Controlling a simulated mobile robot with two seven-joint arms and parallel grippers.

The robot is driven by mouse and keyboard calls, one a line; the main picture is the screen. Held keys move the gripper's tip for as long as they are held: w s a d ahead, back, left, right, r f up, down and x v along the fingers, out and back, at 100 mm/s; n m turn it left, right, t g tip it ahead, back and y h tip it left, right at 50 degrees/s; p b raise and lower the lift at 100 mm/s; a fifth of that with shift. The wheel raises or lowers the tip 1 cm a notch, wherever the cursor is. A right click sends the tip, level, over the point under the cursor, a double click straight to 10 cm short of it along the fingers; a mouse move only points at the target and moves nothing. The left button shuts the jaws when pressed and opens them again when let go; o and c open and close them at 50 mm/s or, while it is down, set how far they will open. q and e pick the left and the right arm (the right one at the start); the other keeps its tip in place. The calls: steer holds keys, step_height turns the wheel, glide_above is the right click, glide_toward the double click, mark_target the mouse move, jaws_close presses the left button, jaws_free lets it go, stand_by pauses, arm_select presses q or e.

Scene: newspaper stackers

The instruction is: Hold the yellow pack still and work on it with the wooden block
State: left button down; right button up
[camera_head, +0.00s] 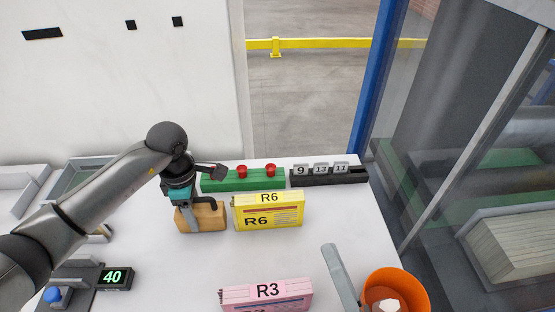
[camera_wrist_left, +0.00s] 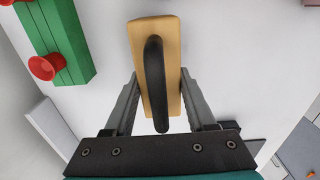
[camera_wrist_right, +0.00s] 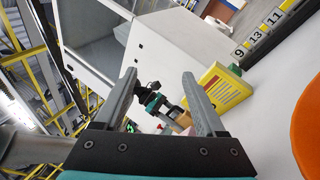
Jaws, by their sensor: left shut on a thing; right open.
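The yellow pack (camera_head: 268,218), marked R6, stands on the white table in front of the green rail; it also shows in the right wrist view (camera_wrist_right: 226,90). The wooden block (camera_head: 213,219), pale with a black handle, is just left of the pack, with at most a narrow gap between them. My left gripper (camera_head: 190,212) is shut on the block; its fingers lie along both sides of the block (camera_wrist_left: 173,50) in the left wrist view. My right gripper (camera_wrist_right: 160,78) is open and empty, apart from the pack; one grey finger shows in the head view (camera_head: 340,277).
A green rail (camera_head: 243,183) with two red knobs and a black number holder (camera_head: 330,178) stand behind the pack. A pink R3 pack (camera_head: 266,296) lies at the front. An orange bin (camera_head: 408,278) is front right. A display reading 40 (camera_head: 115,278) is at left.

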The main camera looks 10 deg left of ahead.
steer(key=w+d+r+m+g+h, duration=0.1)
steer(key=w+d+r+m+h, duration=0.15)
steer(key=w+m+h, duration=0.5)
steer(key=w+d+r+m+h, duration=0.15)
steer(key=w+d+m, duration=0.25)
steer(key=w, duration=0.6)
steer(key=w+d+r+m+g+h, duration=0.1)
steer(key=w+d+m+h, duration=0.4)
steer(key=w, duration=0.4)
steer(key=w+a+f+n+g+y, duration=0.2)
steer(key=a+g+y, duration=0.5)
steer(key=a, duration=1.3)
steer(key=n+g+h, duration=0.3)
steer(key=n+g, duration=0.3)
steer(key=g, duration=0.4)
glide_toward(271, 197)
steer(key=f, duration=0.3)
steer(key=a+f, duration=0.1)
steer(key=f, duration=0.7)
steer(key=shift+s+a+f, duration=0.1)
steer(key=shift+a, duration=0.15)
